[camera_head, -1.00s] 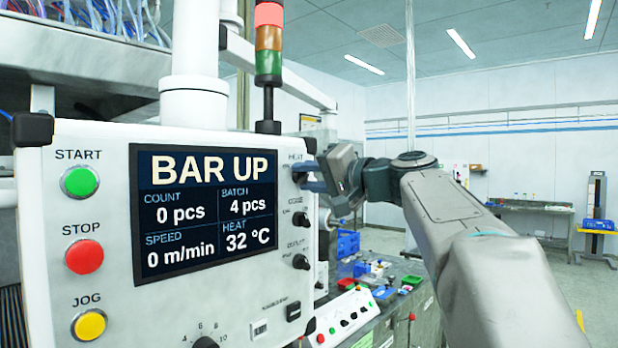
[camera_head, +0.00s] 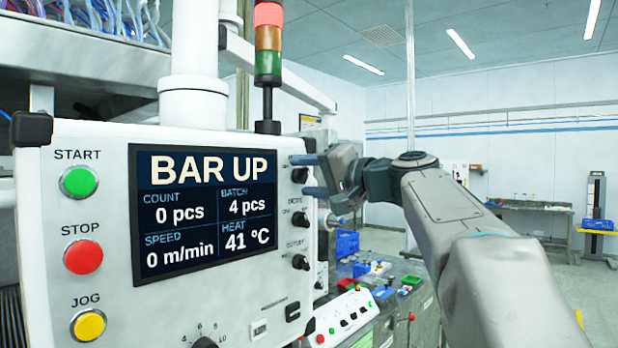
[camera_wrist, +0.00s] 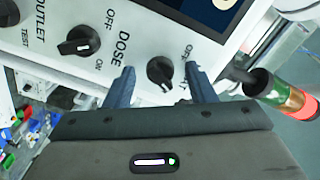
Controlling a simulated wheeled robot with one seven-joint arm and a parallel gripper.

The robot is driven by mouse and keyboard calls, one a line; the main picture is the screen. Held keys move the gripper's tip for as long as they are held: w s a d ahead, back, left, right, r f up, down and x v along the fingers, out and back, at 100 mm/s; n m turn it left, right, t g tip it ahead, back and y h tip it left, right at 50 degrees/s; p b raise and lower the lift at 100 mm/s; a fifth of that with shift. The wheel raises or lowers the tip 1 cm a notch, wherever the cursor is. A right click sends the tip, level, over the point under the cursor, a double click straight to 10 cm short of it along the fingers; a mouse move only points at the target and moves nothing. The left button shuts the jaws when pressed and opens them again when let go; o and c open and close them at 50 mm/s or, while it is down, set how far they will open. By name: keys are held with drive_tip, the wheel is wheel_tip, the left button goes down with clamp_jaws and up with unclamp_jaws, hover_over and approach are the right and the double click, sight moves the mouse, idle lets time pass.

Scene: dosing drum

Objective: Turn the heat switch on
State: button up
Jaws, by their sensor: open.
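The heat switch is a small black rotary knob (camera_wrist: 160,72) between my gripper's fingers in the wrist view. Its pale mark points to the lower right, away from the OFF label. My gripper (camera_wrist: 160,70) is open, with one blue-grey finger on each side of the knob and gaps visible. In the head view my gripper (camera_head: 309,175) is at the panel's upper right edge, its fingers above and below the dark heat knob (camera_head: 299,175). The upper finger hides the HEAT label. The display (camera_head: 205,205) reads BAR UP and HEAT 41 °C.
The dose knob (camera_head: 300,219) and outlet knob (camera_head: 300,262) sit below on the same white panel. A signal tower (camera_head: 268,60) with its red light lit stands above the panel. A lower control box (camera_head: 345,315) and a cluttered bench lie beneath my arm.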

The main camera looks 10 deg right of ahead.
drive_tip(key=b+v, duration=0.3)
drive_tip(key=v, duration=1)
drive_tip(key=shift+s+d+b, duration=0.3)
